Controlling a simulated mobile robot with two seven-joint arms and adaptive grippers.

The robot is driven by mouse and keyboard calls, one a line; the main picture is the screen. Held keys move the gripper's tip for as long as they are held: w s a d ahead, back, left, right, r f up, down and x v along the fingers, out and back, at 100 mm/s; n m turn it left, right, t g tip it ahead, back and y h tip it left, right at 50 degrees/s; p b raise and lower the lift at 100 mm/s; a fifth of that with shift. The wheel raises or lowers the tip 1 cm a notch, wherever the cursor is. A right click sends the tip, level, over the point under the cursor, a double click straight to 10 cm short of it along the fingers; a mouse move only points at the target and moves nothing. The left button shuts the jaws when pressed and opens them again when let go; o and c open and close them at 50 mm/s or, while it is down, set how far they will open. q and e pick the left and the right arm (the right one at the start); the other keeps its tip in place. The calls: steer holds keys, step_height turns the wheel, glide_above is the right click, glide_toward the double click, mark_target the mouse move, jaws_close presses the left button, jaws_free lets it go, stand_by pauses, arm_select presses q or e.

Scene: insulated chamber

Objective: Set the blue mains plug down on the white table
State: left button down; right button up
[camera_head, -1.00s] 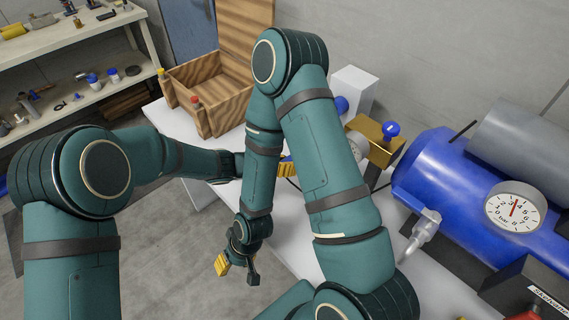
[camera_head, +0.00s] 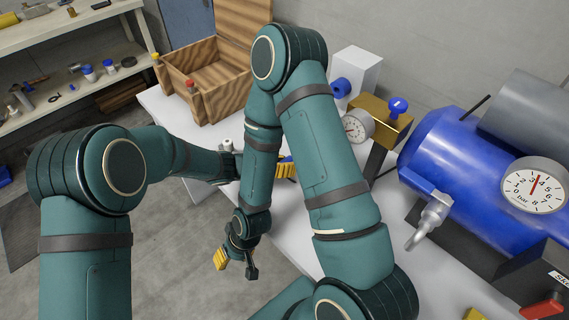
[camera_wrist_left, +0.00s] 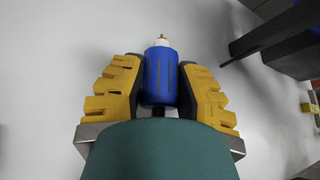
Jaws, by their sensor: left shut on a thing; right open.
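The blue mains plug (camera_wrist_left: 160,78) sits between the yellow fingers of my left gripper (camera_wrist_left: 158,85) in the left wrist view, its white end and brass tip pointing away from the wrist. In the head view my left gripper (camera_head: 286,168) is partly hidden behind my right arm, and I cannot make out the plug there. The white table (camera_head: 292,224) lies beneath it; its pale top (camera_wrist_left: 60,60) fills most of the wrist view. I cannot tell the plug's height above it. My right gripper (camera_head: 237,262) is open and empty, over the floor beside the table's front edge.
A wooden box (camera_head: 208,83) with raised lid stands at the table's far left. A pressure gauge (camera_head: 357,127) on a brass block (camera_head: 381,124) and a blue tank (camera_head: 470,165) stand right. A dark stand (camera_wrist_left: 285,40) is upper right in the wrist view. Bare tabletop lies left of the plug.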

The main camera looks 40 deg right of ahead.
arm_select(q)
steer(key=shift+f+b, duration=0.45)
steer(key=shift+f, duration=0.25)
steer(key=c, duration=0.7)
jaws_free()
steer(key=shift+r, duration=0.1)
steer(key=shift+a, duration=0.1)
steer(key=v, duration=1)
steer(key=shift+a+r, duration=0.25)
steer(key=shift+a, duration=0.05)
steer(key=shift+a+r, duration=0.3)
steer(key=shift+a, duration=0.15)
